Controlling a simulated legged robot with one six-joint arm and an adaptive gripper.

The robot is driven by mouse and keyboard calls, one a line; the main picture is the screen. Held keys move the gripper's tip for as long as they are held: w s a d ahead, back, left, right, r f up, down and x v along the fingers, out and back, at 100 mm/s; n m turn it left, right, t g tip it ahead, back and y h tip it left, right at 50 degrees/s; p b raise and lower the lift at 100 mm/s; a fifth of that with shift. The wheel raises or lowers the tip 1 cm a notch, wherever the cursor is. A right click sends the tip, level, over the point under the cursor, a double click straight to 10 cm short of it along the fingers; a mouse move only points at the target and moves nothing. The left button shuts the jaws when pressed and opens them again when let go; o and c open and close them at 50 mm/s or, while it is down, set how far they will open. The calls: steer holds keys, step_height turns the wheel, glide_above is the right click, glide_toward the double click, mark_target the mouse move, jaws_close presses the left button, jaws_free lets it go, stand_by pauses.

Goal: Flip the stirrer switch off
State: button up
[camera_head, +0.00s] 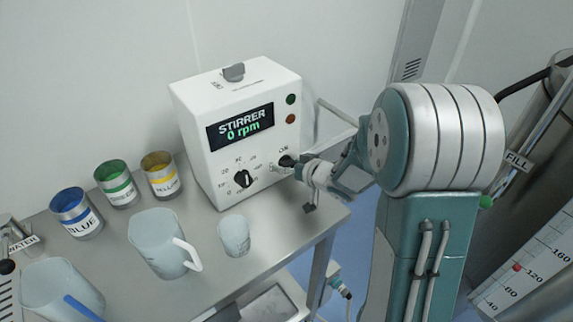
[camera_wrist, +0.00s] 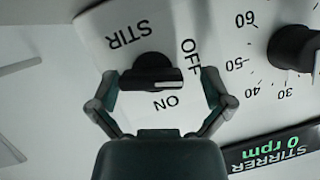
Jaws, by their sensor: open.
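The stirrer (camera_head: 190,105) is a white box whose display (camera_head: 241,127) reads 0 rpm. Its black STIR switch (camera_wrist: 150,75) is on the front panel at lower right, partly hidden by my gripper in the head view (camera_head: 287,160). In the wrist view the handle's white-marked end points right, between the OFF and ON labels; I cannot tell exactly which it is set to. In the head view my gripper (camera_head: 297,170) is close to the panel.
A black speed dial (camera_head: 243,179) is left of the switch. A grey knob (camera_head: 233,72) is on top of the box. Blue (camera_head: 76,213), green (camera_head: 117,184) and yellow (camera_head: 161,175) cans, a jug (camera_head: 158,243) and a beaker (camera_head: 234,236) stand on the metal table (camera_head: 205,290).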

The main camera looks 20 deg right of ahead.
steer(key=shift+d, duration=0.75)
steer(key=shift+c, duration=0.9)
steer(key=c, duration=0.8)
steer(key=shift+a, duration=0.45)
steer(key=shift+c, duration=0.2)
steer(key=shift+d, duration=0.15)
